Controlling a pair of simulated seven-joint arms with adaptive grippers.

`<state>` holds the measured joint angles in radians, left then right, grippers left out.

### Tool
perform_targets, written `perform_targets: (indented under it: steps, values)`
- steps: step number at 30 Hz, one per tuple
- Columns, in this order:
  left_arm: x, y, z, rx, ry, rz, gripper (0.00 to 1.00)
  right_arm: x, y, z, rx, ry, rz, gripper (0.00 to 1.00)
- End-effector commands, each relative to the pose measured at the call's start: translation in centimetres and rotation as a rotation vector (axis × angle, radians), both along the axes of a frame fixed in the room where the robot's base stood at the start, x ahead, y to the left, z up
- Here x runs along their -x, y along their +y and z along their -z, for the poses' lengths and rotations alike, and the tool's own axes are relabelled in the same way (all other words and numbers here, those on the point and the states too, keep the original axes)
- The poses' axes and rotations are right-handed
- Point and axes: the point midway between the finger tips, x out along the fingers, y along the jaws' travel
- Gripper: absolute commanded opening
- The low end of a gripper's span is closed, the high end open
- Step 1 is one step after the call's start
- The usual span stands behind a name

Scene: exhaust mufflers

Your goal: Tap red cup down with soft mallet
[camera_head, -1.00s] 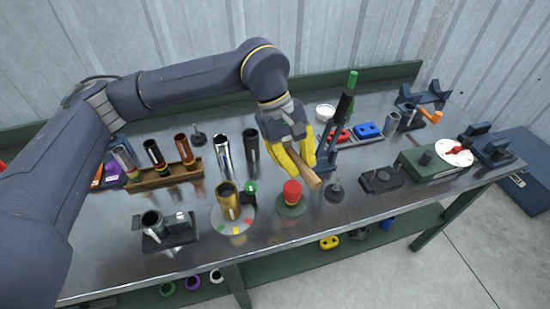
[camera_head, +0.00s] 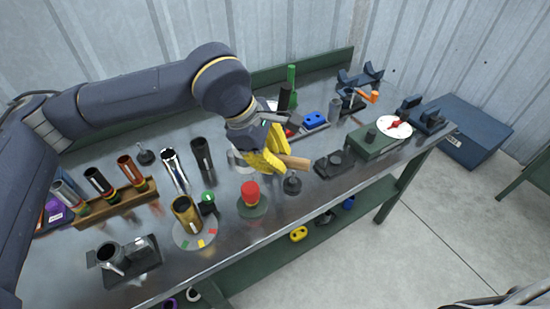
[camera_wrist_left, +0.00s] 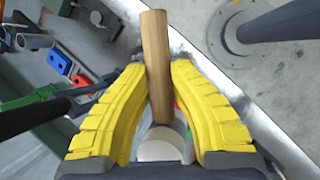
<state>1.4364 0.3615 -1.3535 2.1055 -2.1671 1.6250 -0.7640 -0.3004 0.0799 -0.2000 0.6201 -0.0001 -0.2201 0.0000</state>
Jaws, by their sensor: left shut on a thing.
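The red cup (camera_head: 250,190) stands upright on a round grey-green base (camera_head: 252,208) near the front of the bench in the head view. My left gripper (camera_head: 266,158), with yellow fingers, is shut on the soft mallet, whose wooden handle (camera_head: 293,162) sticks out to the right. The gripper is above and behind the red cup, apart from it. In the left wrist view, the handle (camera_wrist_left: 155,50) lies between the yellow fingers (camera_wrist_left: 160,90), with a pale round part (camera_wrist_left: 160,145), likely the mallet head, below. The head is mostly hidden in the head view. My right gripper is not seen.
A brass cylinder (camera_head: 186,213) on a round plate stands left of the red cup. The bench front edge is near.

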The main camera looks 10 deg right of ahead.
Motion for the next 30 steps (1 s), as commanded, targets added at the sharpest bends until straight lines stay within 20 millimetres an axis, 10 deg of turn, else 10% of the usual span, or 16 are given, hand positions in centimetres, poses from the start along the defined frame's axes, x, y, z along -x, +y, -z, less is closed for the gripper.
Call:
perform_targets:
  steps: [30]
  values:
    - [0.0,0.0,3.4,-0.002,-0.006,0.000,0.00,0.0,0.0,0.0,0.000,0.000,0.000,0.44]
